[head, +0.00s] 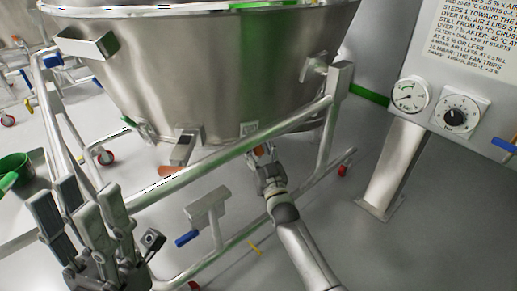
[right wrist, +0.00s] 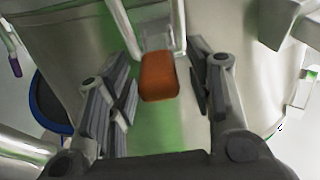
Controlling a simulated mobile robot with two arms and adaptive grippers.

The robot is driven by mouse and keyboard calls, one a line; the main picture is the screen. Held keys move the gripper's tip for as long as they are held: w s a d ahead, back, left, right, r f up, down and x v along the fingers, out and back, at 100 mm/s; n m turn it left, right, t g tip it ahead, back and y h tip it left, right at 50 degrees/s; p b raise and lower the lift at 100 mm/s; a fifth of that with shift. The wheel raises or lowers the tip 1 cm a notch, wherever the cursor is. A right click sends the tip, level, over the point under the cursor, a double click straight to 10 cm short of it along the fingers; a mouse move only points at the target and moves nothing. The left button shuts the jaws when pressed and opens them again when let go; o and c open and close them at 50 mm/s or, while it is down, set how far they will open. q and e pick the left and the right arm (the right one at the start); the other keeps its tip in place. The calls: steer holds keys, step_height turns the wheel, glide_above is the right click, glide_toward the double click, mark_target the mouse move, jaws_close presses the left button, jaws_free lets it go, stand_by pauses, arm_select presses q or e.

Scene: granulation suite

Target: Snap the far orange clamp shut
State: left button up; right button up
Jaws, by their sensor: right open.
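An orange clamp (right wrist: 160,77) sits on a metal bracket against the steel bowl, in the middle of the right wrist view. It shows as a small orange patch in the head view (head: 266,148), mostly hidden by my right gripper. My right gripper (head: 262,158) is under the bowl's far right side. Its fingers are open, one on each side of the clamp in the right wrist view (right wrist: 163,92), with gaps on both sides. My left gripper (head: 80,190) stands in front at the lower left, apart from the bowl. I see nothing in it and cannot tell how far it is open.
The steel bowl (head: 215,75) rests in a tubular frame (head: 235,152) whose rail crosses near my right gripper. A second orange piece (head: 168,171) shows below a bracket. A green scoop (head: 14,168) is at the left, a gauge panel (head: 455,105) on a post at the right.

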steer(key=v, duration=1.2)
